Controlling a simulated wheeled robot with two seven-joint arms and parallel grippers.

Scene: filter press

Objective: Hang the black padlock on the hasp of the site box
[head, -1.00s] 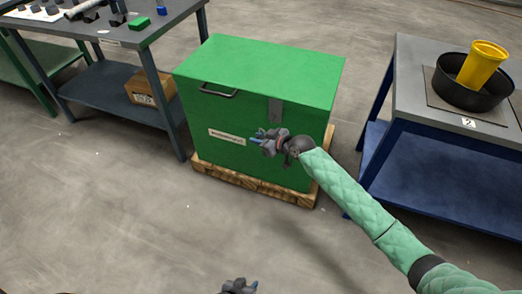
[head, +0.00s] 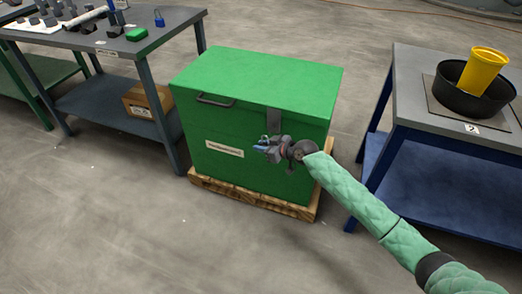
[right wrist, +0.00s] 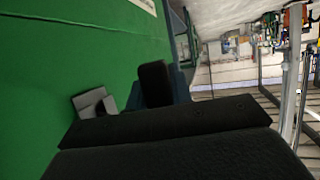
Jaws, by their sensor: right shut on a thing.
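The green site box (head: 250,85) stands in the middle of the head view with its lid down. Its grey hasp strap (head: 274,120) hangs over the front. In the right wrist view a small grey fitting, apparently the hasp's staple (right wrist: 92,103), stands out from the green face. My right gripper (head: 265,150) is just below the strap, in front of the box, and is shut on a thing. A dark block (right wrist: 155,84) at the fingers looks like the black padlock; its shackle is not distinguishable. I cannot tell whether it touches the hasp. My left gripper is out of view.
The box rests on a wooden pallet (head: 255,200). A workbench (head: 100,38) at the left carries a blue padlock (head: 159,18) and a green block (head: 137,34). A table (head: 415,95) at the right holds a black pan (head: 455,95) with a yellow cup (head: 482,70). The floor in front is clear.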

